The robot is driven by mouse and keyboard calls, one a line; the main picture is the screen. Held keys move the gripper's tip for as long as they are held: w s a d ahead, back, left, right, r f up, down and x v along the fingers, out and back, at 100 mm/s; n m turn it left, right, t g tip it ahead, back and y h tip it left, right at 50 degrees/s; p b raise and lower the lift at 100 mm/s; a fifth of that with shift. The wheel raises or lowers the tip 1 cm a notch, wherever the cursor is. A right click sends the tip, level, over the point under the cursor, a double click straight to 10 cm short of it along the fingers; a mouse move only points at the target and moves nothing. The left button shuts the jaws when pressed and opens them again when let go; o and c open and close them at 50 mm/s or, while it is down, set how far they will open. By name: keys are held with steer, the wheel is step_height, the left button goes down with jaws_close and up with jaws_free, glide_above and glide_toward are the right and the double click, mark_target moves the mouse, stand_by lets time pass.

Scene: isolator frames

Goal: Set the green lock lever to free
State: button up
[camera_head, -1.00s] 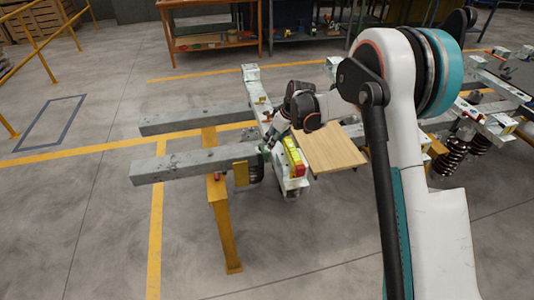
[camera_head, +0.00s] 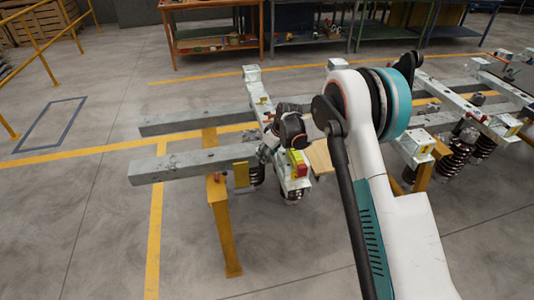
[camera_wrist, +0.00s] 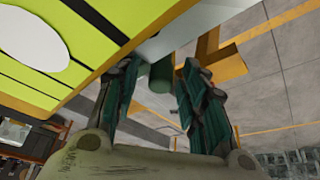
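A green rounded piece, which looks like the lock lever (camera_wrist: 160,76), shows between and beyond my fingertips in the wrist view. My gripper (camera_wrist: 158,82) is open, with a finger on either side of the green piece and gaps visible. I cannot tell whether a finger touches it. In the head view my gripper (camera_head: 264,152) is at the near end of the pale metal isolator frame (camera_head: 292,184), and the lever is hidden there behind my wrist. I cannot read the lever's setting.
A yellow-green panel with a white oval (camera_wrist: 100,40) is close on the left in the wrist view. Grey beams (camera_head: 185,165) on a yellow stand (camera_head: 223,225) extend left. A wooden board (camera_head: 319,158) lies right of the frame.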

jaws_close()
steer(key=shift+a, duration=0.15)
steer(key=w+a+m+t+h+b, duration=0.1)
steer(key=w+a+m+h, duration=0.3)
steer(key=a+m, duration=0.5)
steer(key=m+h, duration=0.1)
steer(key=m, duration=0.5)
steer(key=shift+w+a, duration=0.35)
steer(key=shift+a, duration=0.05)
steer(key=shift+w+a, duration=0.1)
steer(key=shift+w, duration=0.05)
stand_by(0.4)
jaws_free()
